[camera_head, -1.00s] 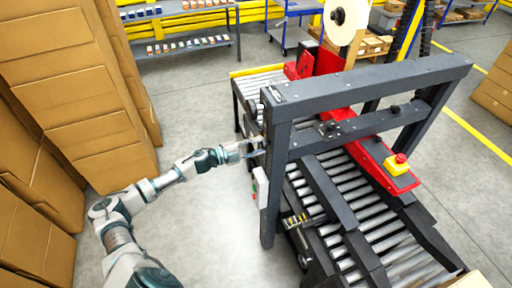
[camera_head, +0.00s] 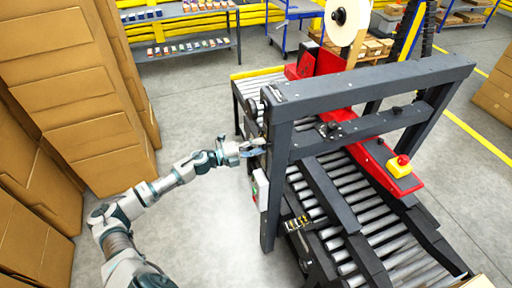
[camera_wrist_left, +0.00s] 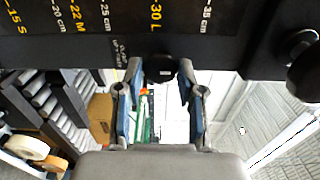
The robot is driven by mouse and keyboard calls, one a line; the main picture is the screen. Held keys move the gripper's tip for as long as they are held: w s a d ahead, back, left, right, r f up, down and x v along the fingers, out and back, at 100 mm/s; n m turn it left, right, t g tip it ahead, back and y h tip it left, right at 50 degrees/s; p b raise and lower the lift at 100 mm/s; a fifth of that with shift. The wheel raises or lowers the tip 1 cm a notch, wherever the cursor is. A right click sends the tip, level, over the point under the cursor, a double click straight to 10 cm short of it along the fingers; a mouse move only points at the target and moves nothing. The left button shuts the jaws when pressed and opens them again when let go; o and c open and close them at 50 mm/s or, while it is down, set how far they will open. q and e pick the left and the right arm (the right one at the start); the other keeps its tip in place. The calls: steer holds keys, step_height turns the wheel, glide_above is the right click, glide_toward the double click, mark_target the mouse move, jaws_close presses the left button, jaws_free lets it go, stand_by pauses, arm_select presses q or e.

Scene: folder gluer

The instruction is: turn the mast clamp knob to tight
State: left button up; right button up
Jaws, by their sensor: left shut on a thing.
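The mast clamp knob (camera_wrist_left: 159,68) is black and round, below the dark scale plate (camera_wrist_left: 150,20) with yellow and white size marks in the left wrist view. My left gripper (camera_wrist_left: 159,78) has one blue-padded finger on each side of the knob and is shut on it. In the head view my left gripper (camera_head: 256,147) reaches the left side of the grey machine frame (camera_head: 279,180); the knob is too small and covered to make out there. Which way the knob is set cannot be read. My right gripper is not in view.
A second black knob (camera_wrist_left: 304,74) sits to the right in the wrist view. A control box (camera_head: 261,190) is on the near post, just below the gripper. Stacked cartons (camera_head: 75,90) stand left; the floor between is clear.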

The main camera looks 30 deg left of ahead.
arm_select(q)
steer(key=shift+d+f, duration=0.15)
steer(key=o, duration=1)
steer(key=shift+c, duration=0.2)
steer(key=shift+o, duration=0.9)
steer(key=shift+w+d, duration=0.1)
steer(key=shift+d, duration=0.05)
steer(key=v, duration=1.2)
steer(key=shift+w+f, duration=0.1)
